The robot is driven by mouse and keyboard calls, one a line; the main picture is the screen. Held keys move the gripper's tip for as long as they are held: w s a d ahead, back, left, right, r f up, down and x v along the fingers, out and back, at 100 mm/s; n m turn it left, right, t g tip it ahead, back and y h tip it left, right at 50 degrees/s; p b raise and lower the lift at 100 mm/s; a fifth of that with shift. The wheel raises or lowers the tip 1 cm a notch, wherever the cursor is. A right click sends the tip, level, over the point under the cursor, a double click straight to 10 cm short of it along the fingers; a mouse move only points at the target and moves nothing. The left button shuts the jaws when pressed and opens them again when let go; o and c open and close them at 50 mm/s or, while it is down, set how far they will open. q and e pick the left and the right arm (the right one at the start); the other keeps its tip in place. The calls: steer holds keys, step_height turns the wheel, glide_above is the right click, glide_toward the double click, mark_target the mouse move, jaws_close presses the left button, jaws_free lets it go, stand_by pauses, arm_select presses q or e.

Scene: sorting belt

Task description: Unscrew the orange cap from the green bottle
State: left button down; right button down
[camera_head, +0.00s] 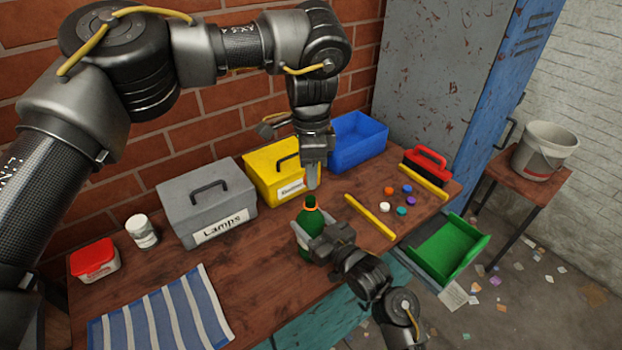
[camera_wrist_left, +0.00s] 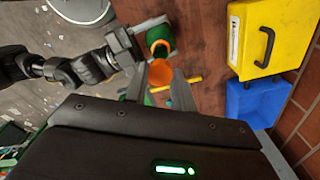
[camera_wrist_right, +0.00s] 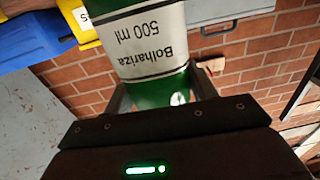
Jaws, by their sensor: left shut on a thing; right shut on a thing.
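The green bottle (camera_head: 311,218) stands upright at the table's front edge, with an orange ring around its neck. My right gripper (camera_head: 316,243) is shut on its body; the right wrist view shows the bottle's white label (camera_wrist_right: 150,42) reading "Bolhariza 500 ml" between the fingers. My left gripper (camera_head: 313,183) is above the bottle's mouth. In the left wrist view the orange cap (camera_wrist_left: 160,73) sits between the left fingertips, apart from the bottle (camera_wrist_left: 159,38), whose open neck shows beside it. In the head view the cap is hidden by the fingers.
Behind stand a grey "Lamps" box (camera_head: 207,190), a yellow box (camera_head: 270,165) and a blue bin (camera_head: 358,138). Several loose caps (camera_head: 388,191) lie between two yellow bars at right. A green tray (camera_head: 448,246) is beyond the right edge. A striped cloth (camera_head: 165,315) lies front left.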

steer(key=shift+c, duration=2)
jaws_free()
steer(key=shift+f, duration=0.15)
arm_select(q)
step_height(320, 180, down, 2)
steer(key=shift+b, duration=0.95)
arm_select(e)
steer(key=v, duration=1.2)
